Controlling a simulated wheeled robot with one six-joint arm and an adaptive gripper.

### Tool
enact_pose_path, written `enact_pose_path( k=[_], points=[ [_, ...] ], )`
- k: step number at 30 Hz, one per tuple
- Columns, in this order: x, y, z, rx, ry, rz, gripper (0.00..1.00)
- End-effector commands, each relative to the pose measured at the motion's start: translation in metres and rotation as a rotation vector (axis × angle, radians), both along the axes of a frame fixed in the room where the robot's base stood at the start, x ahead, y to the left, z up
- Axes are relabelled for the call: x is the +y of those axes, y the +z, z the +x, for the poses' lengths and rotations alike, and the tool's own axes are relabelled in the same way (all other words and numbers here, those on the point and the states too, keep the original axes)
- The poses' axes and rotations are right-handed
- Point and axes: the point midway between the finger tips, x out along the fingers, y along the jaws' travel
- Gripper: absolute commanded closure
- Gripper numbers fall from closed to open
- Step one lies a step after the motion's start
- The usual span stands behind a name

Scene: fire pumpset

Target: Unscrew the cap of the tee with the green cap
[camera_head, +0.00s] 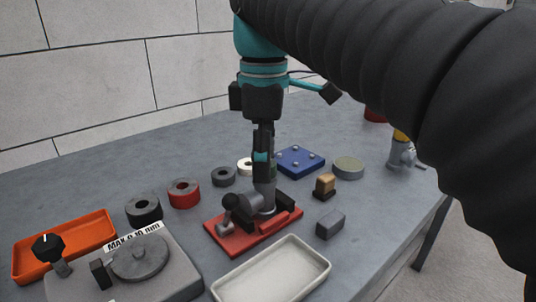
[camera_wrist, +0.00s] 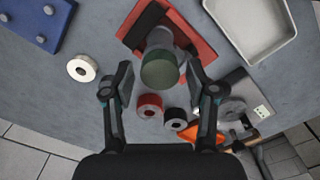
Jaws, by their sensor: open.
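The tee (camera_head: 265,196) is grey and stands upright, held in a vise on a red base plate (camera_head: 226,239). In the wrist view its dark green round cap (camera_wrist: 160,70) faces the camera, and the red base (camera_wrist: 200,42) shows behind it. My gripper (camera_head: 264,160) points straight down over the tee. In the wrist view my gripper (camera_wrist: 160,80) is open, with one finger on each side of the cap and gaps between them and it. In the head view the cap is mostly hidden by the fingers.
A cream tray (camera_head: 273,275) lies in front of the vise. Black and red rings (camera_head: 184,193) stand left, a blue plate (camera_head: 299,160) behind. A small grey block (camera_head: 331,224) and a wooden-topped block (camera_head: 325,185) are right. A yellow-topped fitting (camera_head: 399,152) stands at the far right.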

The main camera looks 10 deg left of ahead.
Motion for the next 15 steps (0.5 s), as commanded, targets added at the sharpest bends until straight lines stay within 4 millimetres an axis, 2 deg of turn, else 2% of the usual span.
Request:
enact_pose_path(
  k=[2, 3, 9, 15],
  points=[
    [0.0, 0.0, 0.0, 0.0, 0.001, 0.0, 0.43],
    [0.0, 0.0, 0.0, 0.0, 0.001, 0.0, 0.48],
    [0.0, 0.0, 0.0, 0.0, 0.002, 0.0, 0.98],
    [0.0, 0.0, 0.0, 0.0, 0.055, 0.0, 1.0]
  ],
)
